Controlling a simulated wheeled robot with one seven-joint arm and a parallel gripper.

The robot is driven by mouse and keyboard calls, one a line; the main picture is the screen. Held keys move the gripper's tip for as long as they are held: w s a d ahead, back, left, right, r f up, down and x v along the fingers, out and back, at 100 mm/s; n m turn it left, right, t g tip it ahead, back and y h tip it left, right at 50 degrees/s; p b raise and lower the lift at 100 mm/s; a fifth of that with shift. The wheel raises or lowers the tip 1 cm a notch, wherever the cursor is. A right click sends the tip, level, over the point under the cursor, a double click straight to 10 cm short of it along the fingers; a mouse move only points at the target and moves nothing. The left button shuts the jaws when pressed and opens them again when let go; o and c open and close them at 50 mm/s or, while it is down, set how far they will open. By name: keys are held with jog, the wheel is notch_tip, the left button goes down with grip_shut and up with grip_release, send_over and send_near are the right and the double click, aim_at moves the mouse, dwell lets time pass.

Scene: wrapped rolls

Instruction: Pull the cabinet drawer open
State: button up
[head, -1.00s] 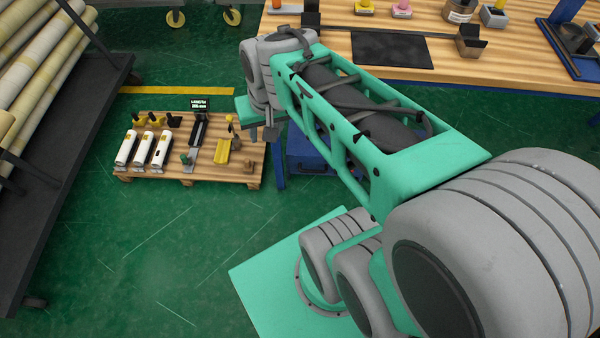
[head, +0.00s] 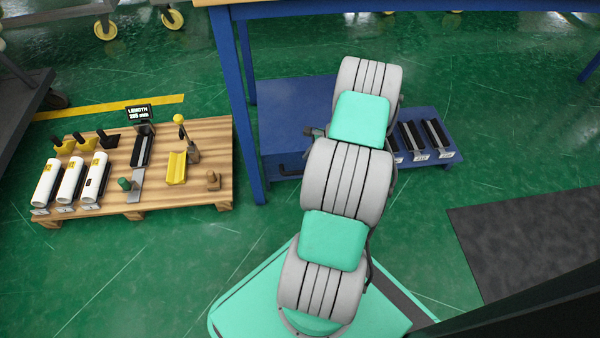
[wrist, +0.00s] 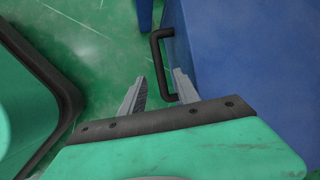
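The blue cabinet (head: 285,110) stands under the workbench in the head view, partly hidden behind my arm. A dark handle (head: 291,172) shows low on its near side. In the wrist view the cabinet (wrist: 250,60) fills the upper right, and its black bar handle (wrist: 155,52) sticks out from its left side. My gripper (wrist: 160,76) is open, with its two grey fingers apart. The handle's bar appears between the fingertips; I cannot tell whether either finger touches it. In the head view the gripper is mostly hidden by my arm. The drawer looks shut.
A blue workbench leg (head: 238,110) stands left of the cabinet. A wooden pallet (head: 215,140) with white rolls and tools lies further left. A blue lower shelf (head: 450,150) with dark holders is at right. A dark mat (head: 530,240) lies on the green floor.

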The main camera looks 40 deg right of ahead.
aim_at(300, 171)
jog(key=b+x, duration=0.2)
jog(key=x, duration=0.4)
jog(key=shift+c, duration=0.2)
grip_shut()
jog(key=shift+a, duration=0.1)
dwell(0.9)
